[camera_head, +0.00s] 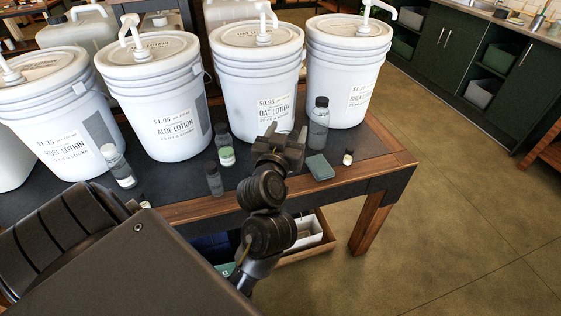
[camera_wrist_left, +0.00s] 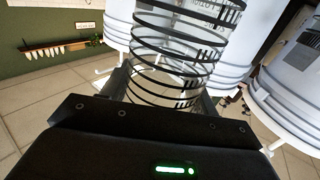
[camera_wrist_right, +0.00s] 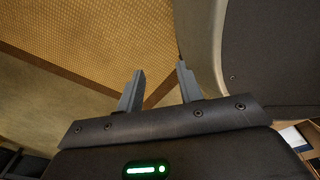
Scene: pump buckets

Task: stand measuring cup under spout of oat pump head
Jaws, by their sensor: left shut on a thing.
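The measuring cup (camera_wrist_left: 180,45) is clear with black rings and graduation marks. It stands between the fingers of my left gripper (camera_wrist_left: 163,85), which is shut on it. In the head view my left gripper (camera_head: 282,143) is in front of the oat lotion bucket (camera_head: 258,75), over the table's front part; I cannot make out the cup there. The oat pump head (camera_head: 263,30) rises from that bucket's lid, its top cut by the frame's upper edge. My right gripper (camera_wrist_right: 158,85) is open and empty in the right wrist view; its fingers are not visible in the head view.
The aloe bucket (camera_head: 155,95) and rose bucket (camera_head: 50,115) stand to the left, another bucket (camera_head: 345,70) to the right. Small bottles stand in front, including a dark-capped one (camera_head: 318,125). A dark green block (camera_head: 320,167) and tiny vial (camera_head: 348,157) are near the table's edge (camera_head: 350,183).

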